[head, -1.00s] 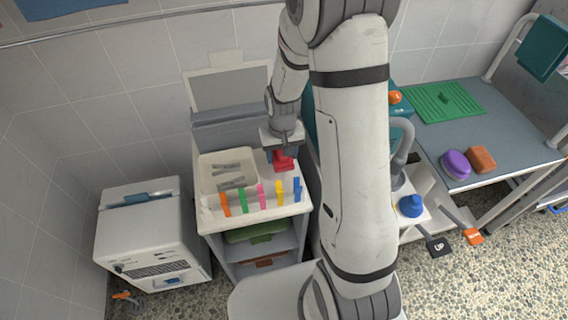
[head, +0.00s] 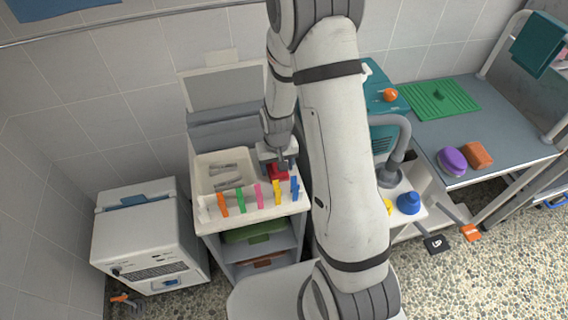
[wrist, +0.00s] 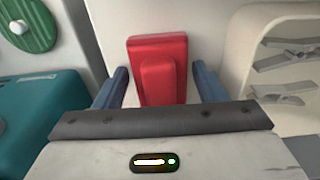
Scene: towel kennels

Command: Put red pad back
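The red pad (head: 278,173) is a red block with a raised narrower part. It is at the right side of the white cart top (head: 262,214), behind the row of coloured clips. In the wrist view the red pad (wrist: 158,50) stands out between my two blue fingers, with a narrow gap on each side. My gripper (head: 277,160) points down over the pad; its fingers also show in the wrist view (wrist: 162,76), apart and not pressing on it. The gripper hides part of the pad in the head view. I cannot tell exactly how the pad rests on the cart.
A cream tray (head: 201,176) with grey clips is left of the pad. Coloured clips stand along the cart's front edge. A purple pad (head: 452,160) and an orange sponge (head: 478,154) lie on the right table. A white box-like machine (head: 150,235) stands at left.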

